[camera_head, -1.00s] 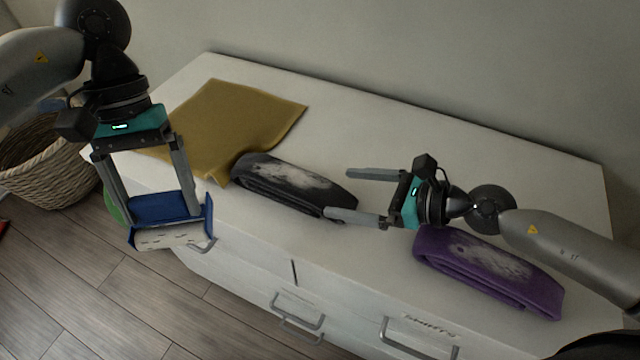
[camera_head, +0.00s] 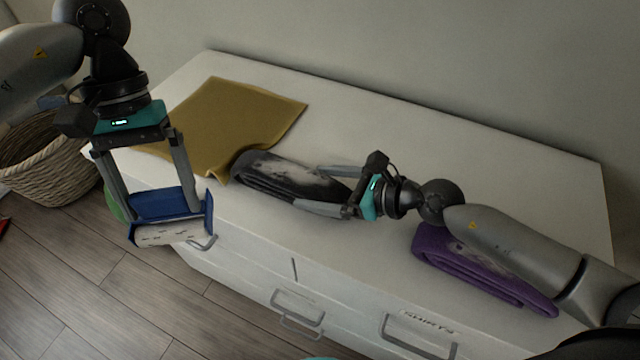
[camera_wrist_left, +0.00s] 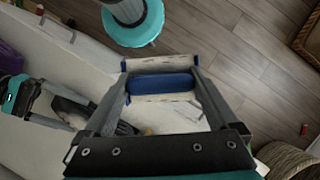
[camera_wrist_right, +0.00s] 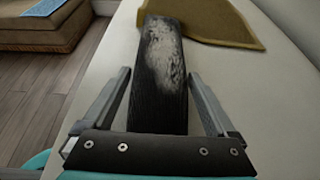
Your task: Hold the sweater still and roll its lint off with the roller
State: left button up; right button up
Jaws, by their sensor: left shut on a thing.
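The folded black sweater (camera_head: 262,180) lies on the dresser top with pale lint over its upper face; it also shows in the right wrist view (camera_wrist_right: 160,95). My right gripper (camera_head: 311,187) is open, its fingers on either side of the sweater's right end. In the right wrist view gaps show between both fingers and the cloth. My left gripper (camera_head: 162,207) is shut on the lint roller (camera_head: 172,236), a blue body with a white, specked face. It holds the roller out in front of the dresser's front edge, apart from the sweater.
A mustard cloth (camera_head: 235,125) lies left of the black sweater. A folded purple sweater (camera_head: 470,275) with lint lies at the right, partly behind my right arm. The white dresser top (camera_head: 440,150) is clear toward the wall. A wicker basket (camera_head: 45,165) stands on the floor at left.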

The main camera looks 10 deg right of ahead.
jog(key=shift+d, duration=0.1)
jog(key=c, duration=1.2)
jog(key=o, duration=1.4)
jog(key=c, duration=0.7)
jog(key=shift+o, duration=0.2)
